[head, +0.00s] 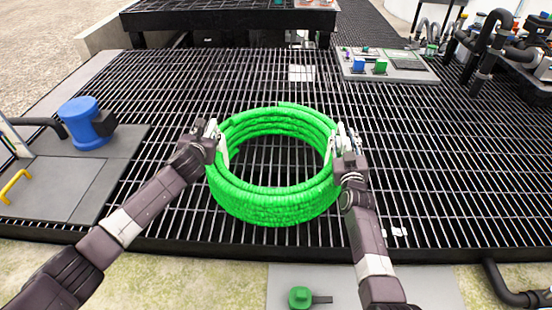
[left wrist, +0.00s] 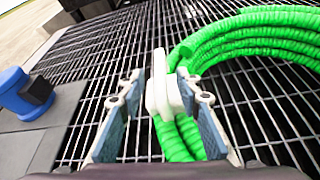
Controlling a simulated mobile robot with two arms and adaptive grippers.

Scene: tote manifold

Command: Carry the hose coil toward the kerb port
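The bright green hose coil (head: 272,205) is a round stack of loops in the middle of the dark grating, between my two grippers. It also fills the upper right of the left wrist view (left wrist: 265,40). My left gripper (head: 217,140) is at the coil's left side. In the left wrist view its fingers (left wrist: 160,85) stand apart on either side of a white strap (left wrist: 163,92) on the hose, with a gap at the left finger. My right gripper (head: 343,140) is at the coil's right side; its grip is unclear. I cannot tell which fitting is the kerb port.
A blue fitting (head: 85,122) stands on a grey plate at left, near a yellow handle (head: 14,186). A green fitting (head: 300,297) sits on a pale plate at the front. A panel (head: 390,66) with blue and green blocks and black pipes (head: 490,50) are at back right.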

